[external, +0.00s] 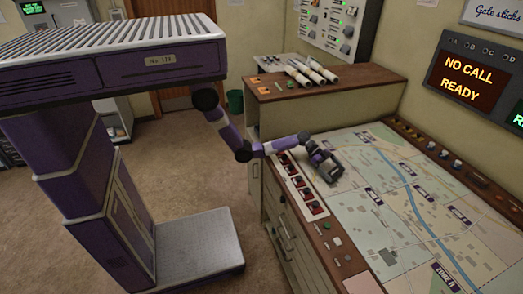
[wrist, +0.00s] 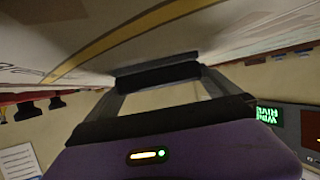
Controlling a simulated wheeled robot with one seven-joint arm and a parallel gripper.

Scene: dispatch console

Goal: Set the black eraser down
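My gripper (external: 326,167) is low over the left part of the map table. In the wrist view its two grey fingers reach away from the purple palm, with a dark block between their tips. This block looks like the black eraser (wrist: 157,76), held across the fingers close to the pale map surface. I cannot tell whether its underside touches the map. In the external view the eraser cannot be told apart from the dark gripper.
The map table (external: 385,215) has clear room to the right of my gripper. A row of red-and-black switches (external: 302,187) runs along its left edge. Rolled papers (external: 311,72) lie on the wooden cabinet (external: 350,82) behind. A lit sign (external: 466,75) stands at the right.

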